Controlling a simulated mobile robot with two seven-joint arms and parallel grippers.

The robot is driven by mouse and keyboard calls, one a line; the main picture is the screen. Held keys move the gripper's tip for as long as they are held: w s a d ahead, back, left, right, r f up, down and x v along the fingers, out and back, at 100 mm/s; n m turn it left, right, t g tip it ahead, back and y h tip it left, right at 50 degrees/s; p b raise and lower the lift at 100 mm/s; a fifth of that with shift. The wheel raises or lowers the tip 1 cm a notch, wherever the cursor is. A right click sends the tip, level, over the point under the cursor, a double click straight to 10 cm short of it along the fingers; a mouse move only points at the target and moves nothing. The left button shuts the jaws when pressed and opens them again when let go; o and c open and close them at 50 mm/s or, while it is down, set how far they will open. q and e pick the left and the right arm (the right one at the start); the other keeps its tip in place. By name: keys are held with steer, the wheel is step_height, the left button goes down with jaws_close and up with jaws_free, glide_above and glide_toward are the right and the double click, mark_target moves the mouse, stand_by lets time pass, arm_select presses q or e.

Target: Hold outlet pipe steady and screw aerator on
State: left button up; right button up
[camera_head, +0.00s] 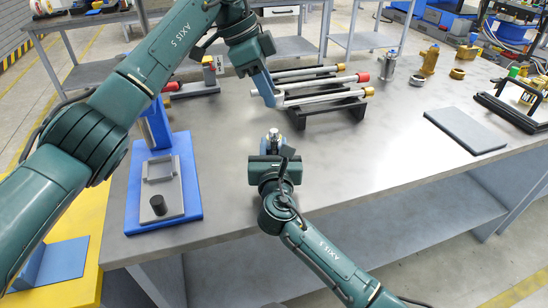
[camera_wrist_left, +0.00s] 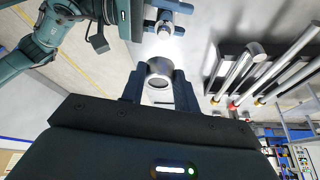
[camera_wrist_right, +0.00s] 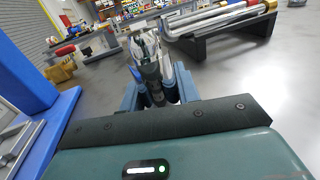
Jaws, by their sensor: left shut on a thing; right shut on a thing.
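My left gripper (camera_head: 266,90) is above the bench, in front of the pipe rack's left end. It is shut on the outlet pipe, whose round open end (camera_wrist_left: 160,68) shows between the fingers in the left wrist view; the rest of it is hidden. My right gripper (camera_head: 272,148) is lower and nearer the bench's front edge. It is shut on a small silver piece, seemingly the aerator (camera_head: 273,132), which also shows in the left wrist view (camera_wrist_left: 165,27). The pipe end and the aerator are apart. In the right wrist view the fingers (camera_wrist_right: 158,90) partly hide what they hold.
A black rack (camera_head: 325,107) with several metal pipes stands behind the grippers. A blue fixture (camera_head: 190,205) with a grey plate stands at left. A flat grey plate (camera_head: 465,130) lies at right, with brass parts (camera_head: 430,60) behind. The bench's middle right is clear.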

jaws_close()
arm_select(q)
glide_above(272, 131)
steer(key=a, duration=0.1)
steer(key=shift+f, duration=2.45)
steer(key=shift+f, duration=0.85)
steer(key=shift+f, duration=0.6)
